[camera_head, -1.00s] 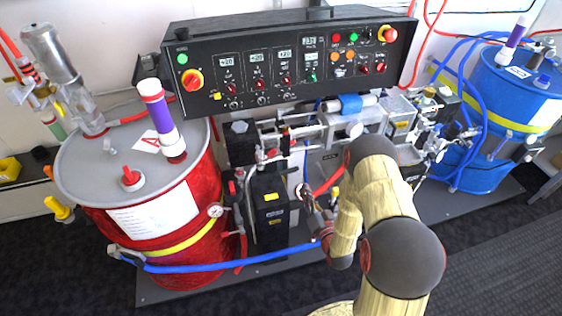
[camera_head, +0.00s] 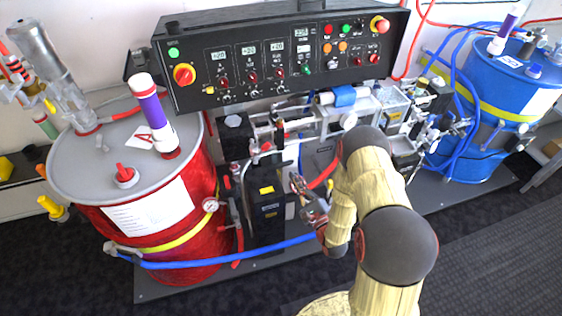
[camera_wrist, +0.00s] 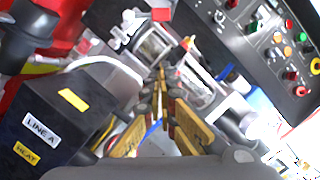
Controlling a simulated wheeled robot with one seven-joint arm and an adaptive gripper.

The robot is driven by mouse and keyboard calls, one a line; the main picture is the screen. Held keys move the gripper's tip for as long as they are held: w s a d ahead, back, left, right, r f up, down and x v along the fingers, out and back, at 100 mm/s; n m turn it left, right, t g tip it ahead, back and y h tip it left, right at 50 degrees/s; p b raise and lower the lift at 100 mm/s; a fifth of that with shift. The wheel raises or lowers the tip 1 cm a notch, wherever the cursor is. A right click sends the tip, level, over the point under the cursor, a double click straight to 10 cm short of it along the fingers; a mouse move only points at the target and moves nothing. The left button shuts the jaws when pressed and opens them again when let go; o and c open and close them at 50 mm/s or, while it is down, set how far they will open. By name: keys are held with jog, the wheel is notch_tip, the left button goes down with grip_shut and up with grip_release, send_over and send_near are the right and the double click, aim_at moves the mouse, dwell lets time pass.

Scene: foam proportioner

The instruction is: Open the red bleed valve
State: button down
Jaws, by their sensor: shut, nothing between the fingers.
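My gripper (camera_head: 299,186) is in front of the pump unit, right of the black LINE A heater box (camera_head: 266,205). In the wrist view my gripper (camera_wrist: 163,78) points at the pump fittings with its fingers together and nothing between them. Several red parts show, and I cannot tell for sure which is the bleed valve. A small red-tipped fitting (camera_wrist: 187,43) lies just beyond the fingertips in the wrist view, apparently not held. A red handle (camera_head: 228,182) is on the pipework beside the red drum, and a red knob (camera_head: 125,174) is on the drum's lid.
The red drum (camera_head: 160,225) stands left and the blue drum (camera_head: 490,110) right. The black control panel (camera_head: 285,60) overhangs the pump. A blue hose (camera_head: 215,258) runs low across the front. The dark floor in front is open.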

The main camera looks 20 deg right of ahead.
aim_at(262, 151)
jog(key=w+a+r+b, duration=0.1)
jog(key=w+a+r, duration=0.1)
jog(key=w, duration=0.2)
jog(key=w+a+r+b, duration=0.1)
jog(key=w+a+r, duration=0.1)
jog(key=w, duration=0.3)
jog(key=shift+w+a+r, duration=0.2)
jog(key=shift+a+r, duration=0.05)
jog(key=shift+a, duration=0.05)
jog(key=shift+w, duration=0.15)
